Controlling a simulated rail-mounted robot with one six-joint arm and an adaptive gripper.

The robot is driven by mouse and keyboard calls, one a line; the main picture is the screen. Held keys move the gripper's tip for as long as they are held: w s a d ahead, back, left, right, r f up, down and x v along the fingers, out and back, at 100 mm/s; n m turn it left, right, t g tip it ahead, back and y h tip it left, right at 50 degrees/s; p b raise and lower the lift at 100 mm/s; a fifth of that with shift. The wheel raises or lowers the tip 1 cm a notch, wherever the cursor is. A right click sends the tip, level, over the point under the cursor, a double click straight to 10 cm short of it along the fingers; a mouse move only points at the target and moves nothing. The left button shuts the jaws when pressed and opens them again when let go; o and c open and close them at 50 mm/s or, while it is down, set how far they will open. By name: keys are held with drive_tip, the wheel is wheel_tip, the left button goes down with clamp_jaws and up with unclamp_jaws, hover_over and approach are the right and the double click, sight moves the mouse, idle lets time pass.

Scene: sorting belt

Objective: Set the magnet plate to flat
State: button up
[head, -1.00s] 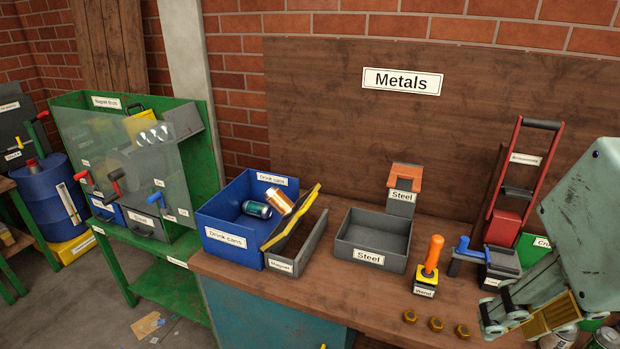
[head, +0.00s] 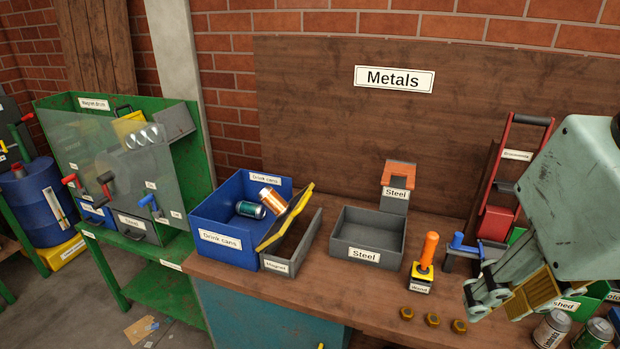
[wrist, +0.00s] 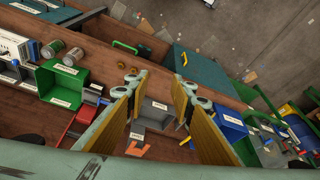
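The magnet plate (head: 286,217) has a yellow edge and stands tilted at a grey tray labelled Magnet (head: 300,251), beside the blue drink cans bin (head: 222,241). Its upper edge leans up to the right in the head view. My gripper (head: 483,300) is at the right of the bench, well apart from the plate. In the wrist view my gripper (wrist: 162,80) has its two fingers spread with nothing held between them. The grey steel bin (wrist: 156,113) shows beyond them. The plate is too small there to judge its tilt.
The steel bin (head: 368,245) and an orange-handled tool (head: 427,252) stand between my gripper and the plate. Two cans lie in the blue bin. Brass nuts (head: 433,320) lie along the front edge. Cans (head: 551,328) and a green bin stand at right.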

drive_tip(key=w+a+r+p, duration=0.2)
drive_tip(key=w+r, duration=0.1)
drive_tip(key=w, duration=0.5)
drive_tip(key=w+a+r+p, duration=0.1)
drive_tip(key=w+r, duration=0.3)
drive_tip(key=w, duration=0.5)
drive_tip(key=m+g+y+p, duration=0.1)
drive_tip(key=m+g+p, duration=0.2)
drive_tip(key=p, duration=0.8)
hover_over(304, 200)
drive_tip(key=d, duration=0.1)
wheel_tip(304, 200, down, 21)
drive_tip(key=shift+s+d, duration=0.15)
drive_tip(key=shift+f, duration=0.1)
drive_tip(key=shift+w+a+f+p, duration=0.15)
drive_tip(key=shift+a+f, duration=0.1)
drive_tip(key=shift+f, duration=1.95)
drive_tip(key=shift+a+f+p, duration=0.15)
drive_tip(key=shift+a+f, duration=0.05)
drive_tip(key=shift+f, duration=2.05)
drive_tip(key=shift+w+a+f+p, duration=0.15)
drive_tip(key=shift+a+f, duration=0.1)
drive_tip(key=shift+f, duration=1.95)
drive_tip(key=shift+s, duration=0.1)
drive_tip(key=shift+c, duration=0.7)
